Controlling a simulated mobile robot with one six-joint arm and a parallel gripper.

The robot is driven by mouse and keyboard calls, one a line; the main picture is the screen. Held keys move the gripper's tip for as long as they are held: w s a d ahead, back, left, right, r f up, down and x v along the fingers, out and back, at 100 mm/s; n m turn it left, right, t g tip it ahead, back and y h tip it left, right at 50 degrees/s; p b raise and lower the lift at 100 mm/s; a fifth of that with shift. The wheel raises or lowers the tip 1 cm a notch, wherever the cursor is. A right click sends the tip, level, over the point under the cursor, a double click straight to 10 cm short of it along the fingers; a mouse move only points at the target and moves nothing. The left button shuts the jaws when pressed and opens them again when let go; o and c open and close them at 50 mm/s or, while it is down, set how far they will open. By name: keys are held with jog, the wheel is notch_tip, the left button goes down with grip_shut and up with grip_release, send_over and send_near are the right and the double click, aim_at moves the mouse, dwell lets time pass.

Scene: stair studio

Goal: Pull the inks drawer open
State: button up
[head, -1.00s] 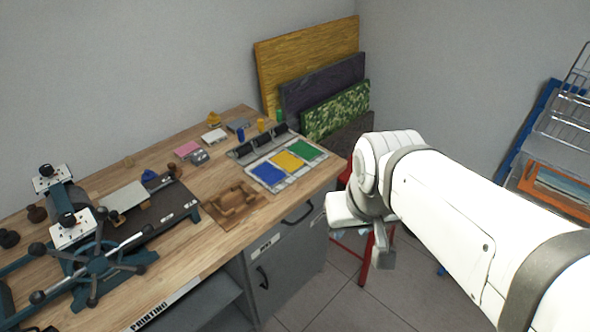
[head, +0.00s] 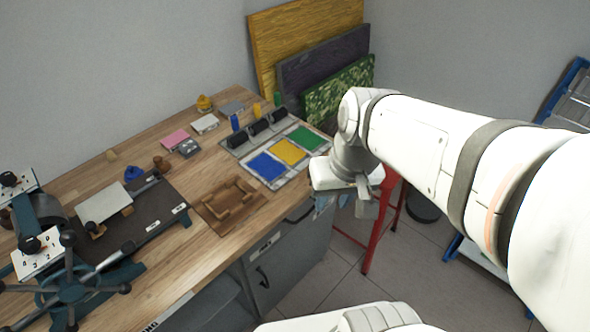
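The grey cabinet (head: 285,262) is under the right end of the wooden bench. I cannot read which front is the inks drawer, and no drawer visibly stands out. My gripper (head: 345,204) hangs beside the bench's right front corner, just right of the upper handle. It appears apart from that handle. Its fingers are small and partly hidden, so their opening is unclear.
The bench top (head: 180,255) holds a printing press (head: 70,285), a wooden tray (head: 232,203) and a colour-pad tray (head: 283,158). A red stand (head: 378,232) is close behind my gripper. Boards (head: 305,45) lean on the wall. Floor (head: 330,280) is clear before the cabinet.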

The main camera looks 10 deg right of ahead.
notch_tip(320, 180, down, 11)
jog(key=w+a+g+y+b, duration=0.2)
jog(key=w+g+y+b, duration=0.1)
jog(key=y+b, duration=0.15)
jog(key=m+t+y+b, duration=0.7)
jog(key=t+y+b, duration=0.25)
jog(key=b, duration=0.35)
send_near(305, 215)
jog(key=a, duration=0.2)
jog(key=shift+h, duration=0.4)
jog(key=x, duration=0.8)
jog(key=shift+w+f, duration=0.1)
jog(key=shift+w, duration=0.35)
grip_shut()
